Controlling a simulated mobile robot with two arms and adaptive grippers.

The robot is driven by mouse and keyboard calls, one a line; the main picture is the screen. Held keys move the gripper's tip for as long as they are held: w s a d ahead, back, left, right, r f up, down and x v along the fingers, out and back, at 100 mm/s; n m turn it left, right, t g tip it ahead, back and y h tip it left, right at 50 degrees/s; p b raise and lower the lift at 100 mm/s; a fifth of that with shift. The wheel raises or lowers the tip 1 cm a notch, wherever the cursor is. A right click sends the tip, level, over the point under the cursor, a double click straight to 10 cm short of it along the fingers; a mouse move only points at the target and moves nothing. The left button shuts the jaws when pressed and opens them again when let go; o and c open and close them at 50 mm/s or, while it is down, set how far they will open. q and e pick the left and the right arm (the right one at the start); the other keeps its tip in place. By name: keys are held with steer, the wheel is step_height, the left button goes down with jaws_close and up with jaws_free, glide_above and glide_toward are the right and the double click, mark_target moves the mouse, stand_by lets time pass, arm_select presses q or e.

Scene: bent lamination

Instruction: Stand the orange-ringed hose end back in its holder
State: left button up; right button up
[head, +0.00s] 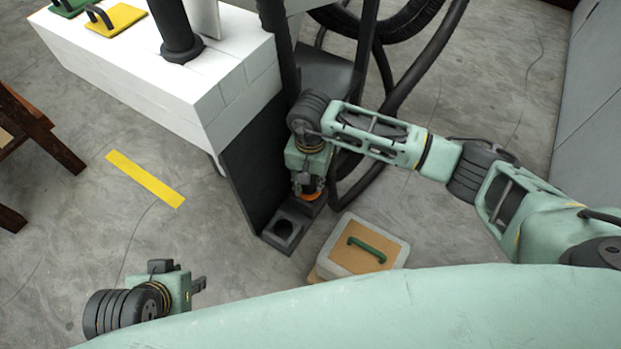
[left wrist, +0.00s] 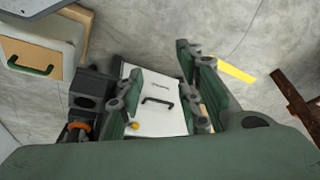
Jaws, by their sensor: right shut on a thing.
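My right gripper (head: 309,183) is shut on the hose end, whose orange ring (head: 314,196) shows just below the fingers. The hose end points down, and its tip is hard to make out. The dark holder (head: 268,237) has a round open hole, in front and to the left of the orange ring. How high the hose end is above the holder I cannot tell. In the left wrist view the orange ring (left wrist: 80,126) shows below the holder (left wrist: 90,86). My left gripper (head: 198,286) is empty, low at the left; its fingers stand apart in the left wrist view (left wrist: 163,98).
A box with a green handle (head: 342,266) stands on the floor right of the holder. A white cabinet (head: 225,100) with a dark side panel stands left. Dark hoses (head: 425,65) loop behind my right arm. Floor is clear around the yellow strip (head: 146,179).

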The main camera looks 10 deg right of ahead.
steer(key=shift+f+b, duration=0.7)
steer(key=shift+f, duration=0.05)
steer(key=o, duration=1.1)
arm_select(q)
steer(key=w+t, duration=0.1)
steer(key=w+d+r+t, duration=0.1)
steer(key=w, duration=0.3)
steer(key=shift+w+d+r+t+h, duration=0.2)
steer(key=shift+d+r+t+h, duration=0.1)
steer(key=shift+d+t, duration=0.1)
arm_select(e)
step_height(320, 180, up, 12)
steer(key=shift+r, duration=0.1)
arm_select(q)
steer(key=shift+s+a+f, duration=0.1)
